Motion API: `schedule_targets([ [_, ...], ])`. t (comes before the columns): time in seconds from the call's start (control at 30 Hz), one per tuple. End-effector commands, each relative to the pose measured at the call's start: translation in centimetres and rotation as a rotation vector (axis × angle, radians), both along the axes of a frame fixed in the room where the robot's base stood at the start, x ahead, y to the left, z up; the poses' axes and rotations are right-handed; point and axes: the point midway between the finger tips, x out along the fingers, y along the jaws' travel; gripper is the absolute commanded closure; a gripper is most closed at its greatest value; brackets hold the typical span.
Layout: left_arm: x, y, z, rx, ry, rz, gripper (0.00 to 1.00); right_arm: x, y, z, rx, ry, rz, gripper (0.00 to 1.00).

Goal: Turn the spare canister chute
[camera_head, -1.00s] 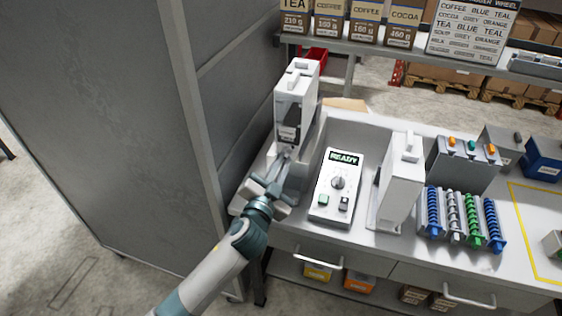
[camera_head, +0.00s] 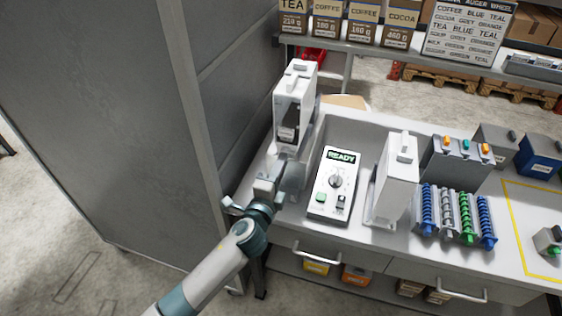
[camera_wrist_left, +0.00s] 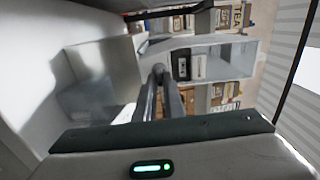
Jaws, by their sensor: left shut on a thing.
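The left white canister (camera_head: 304,76) stands upright at the left end of the counter, with a handle on top and an open front showing a dark label inside. It also shows sideways in the left wrist view (camera_wrist_left: 238,62). My left gripper (camera_head: 282,161) is at the low front of this canister. Its fingers (camera_wrist_left: 159,74) are closed together on a small part there, which I take to be the chute; the fingers mostly hide it. A second white canister (camera_head: 397,188) stands to the right. My right gripper is not in view.
A control box (camera_head: 334,186) with a dial and a READY display stands between the canisters. Several coloured augers (camera_head: 465,228) and a grey block with coloured knobs (camera_head: 458,160) are on the right. A tall grey panel (camera_head: 110,120) closes off the left side.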

Motion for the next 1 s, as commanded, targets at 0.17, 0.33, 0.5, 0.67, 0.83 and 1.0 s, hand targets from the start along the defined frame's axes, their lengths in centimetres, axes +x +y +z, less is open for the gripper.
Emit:
schedule_targets([
  [0.17, 0.0, 0.0, 0.1, 0.161, -0.051, -0.001, 1.0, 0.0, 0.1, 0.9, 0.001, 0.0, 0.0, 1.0],
  [0.33, 0.0, 0.0, 0.0, 0.302, -0.097, -0.001, 1.0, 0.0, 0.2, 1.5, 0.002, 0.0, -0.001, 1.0],
  [0.5, 0.0, 0.0, -0.1, 0.413, -0.133, -0.002, 1.0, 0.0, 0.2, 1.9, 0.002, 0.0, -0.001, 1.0],
  [0.67, 0.0, 0.0, -0.2, 0.48, -0.154, -0.002, 1.0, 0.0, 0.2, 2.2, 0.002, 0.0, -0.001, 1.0],
  [0.83, 0.0, 0.0, -0.3, 0.515, -0.167, -0.002, 1.0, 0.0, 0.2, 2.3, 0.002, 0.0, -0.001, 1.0],
  [1.0, 0.0, 0.0, -0.3, 0.524, -0.169, -0.001, 1.0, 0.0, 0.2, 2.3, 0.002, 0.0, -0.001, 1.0],
])
